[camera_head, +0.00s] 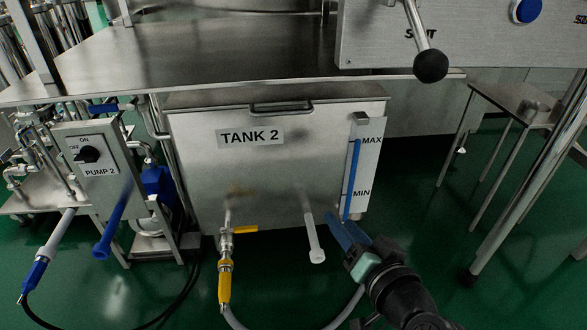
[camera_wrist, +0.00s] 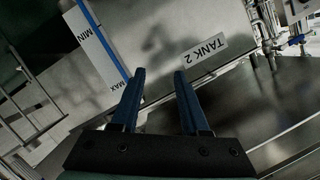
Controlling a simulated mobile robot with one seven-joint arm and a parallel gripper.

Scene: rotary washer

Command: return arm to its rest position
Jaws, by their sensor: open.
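My gripper (camera_head: 347,233) is in the lower right of the head view, in front of the lower right part of the tank. Its blue fingers point up and left, near the MIN end of the level gauge. In the wrist view my gripper (camera_wrist: 158,85) has its two blue fingers apart with nothing between them. The steel tank (camera_head: 275,182), labelled TANK 2, fills the middle of the head view. The tank (camera_wrist: 165,45) also shows beyond the fingers in the wrist view, with its label and the gauge's MIN and MAX marks.
A steel worktop (camera_head: 200,50) overhangs the tank. A black-knobbed lever (camera_head: 430,65) hangs above right. The PUMP 2 box (camera_head: 98,170) stands at left. A yellow-handled valve (camera_head: 227,240) and hose are below the tank. A small steel table (camera_head: 520,98) stands right. Green floor is open between.

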